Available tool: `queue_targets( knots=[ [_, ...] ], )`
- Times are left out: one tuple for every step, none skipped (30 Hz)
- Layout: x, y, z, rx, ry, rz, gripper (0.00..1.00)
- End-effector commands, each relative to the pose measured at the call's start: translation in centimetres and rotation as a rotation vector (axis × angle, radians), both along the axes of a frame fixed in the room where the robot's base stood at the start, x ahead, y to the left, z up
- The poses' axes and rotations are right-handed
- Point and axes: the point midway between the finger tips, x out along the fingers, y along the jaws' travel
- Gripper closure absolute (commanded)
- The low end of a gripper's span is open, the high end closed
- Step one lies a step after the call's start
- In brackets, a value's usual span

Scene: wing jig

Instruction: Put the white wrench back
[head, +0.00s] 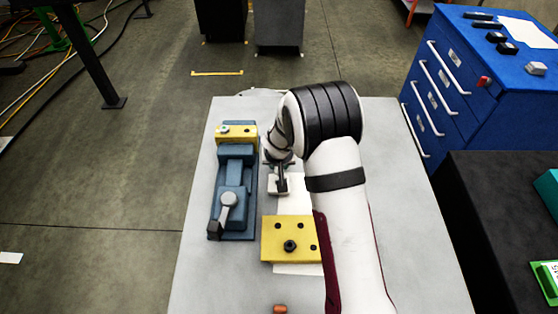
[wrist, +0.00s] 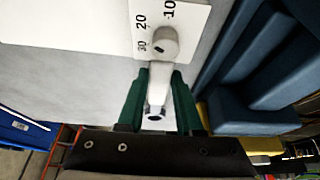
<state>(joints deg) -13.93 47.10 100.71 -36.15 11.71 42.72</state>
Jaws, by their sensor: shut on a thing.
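In the wrist view, my gripper (wrist: 160,82) has its green fingers shut on a white wrench (wrist: 158,92), whose near end with a dark hole points toward the palm. Its far end meets a round grey-white knob (wrist: 165,43) over a white scale plate (wrist: 195,14) marked 10, 20 and 30. I cannot tell whether the knob is part of the wrench, or whether they touch the plate. In the head view, my gripper (head: 280,177) is low over the table, just right of the blue vise, and the wrench is mostly hidden by it.
The blue vise (head: 235,180) stands close on the left, with a yellow block (head: 236,132) at its far end. A yellow plate (head: 279,253) with dark holes lies nearer on the grey table (head: 205,275). A blue drawer cabinet (head: 470,60) stands right. The table's left front is clear.

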Motion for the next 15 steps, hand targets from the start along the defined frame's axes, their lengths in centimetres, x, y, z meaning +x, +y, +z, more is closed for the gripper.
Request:
queue_targets(
  knots=[
    [0.06, 0.01, 0.07, 0.0, -0.002, 0.0, 1.0],
    [0.05, 0.01, 0.08, 0.0, -0.002, 0.0, 1.0],
    [0.04, 0.01, 0.08, 0.0, -0.002, 0.0, 1.0],
    [0.01, 0.0, 0.08, 0.0, -0.002, 0.0, 1.0],
    [-0.04, -0.01, 0.08, 0.0, -0.002, -0.001, 1.0],
    [-0.09, -0.02, 0.09, 0.0, -0.001, -0.001, 1.0],
    [-0.09, -0.03, 0.09, 0.001, -0.001, -0.002, 1.0],
    [-0.09, -0.03, 0.09, 0.001, -0.002, -0.002, 1.0],
    [-0.09, -0.03, 0.09, 0.0, -0.002, -0.001, 1.0],
    [-0.09, -0.03, 0.09, 0.0, -0.002, -0.001, 1.0],
    [-0.09, -0.03, 0.09, 0.0, -0.002, -0.001, 1.0],
    [-0.08, -0.03, 0.04, 0.0, -0.001, -0.001, 1.0],
    [-0.09, -0.03, -0.05, 0.0, -0.001, -0.001, 1.0],
    [-0.1, -0.04, -0.18, 0.0, -0.001, 0.001, 1.0],
    [-0.08, -0.04, -0.38, 0.0, -0.001, 0.0, 1.0]
  ],
)
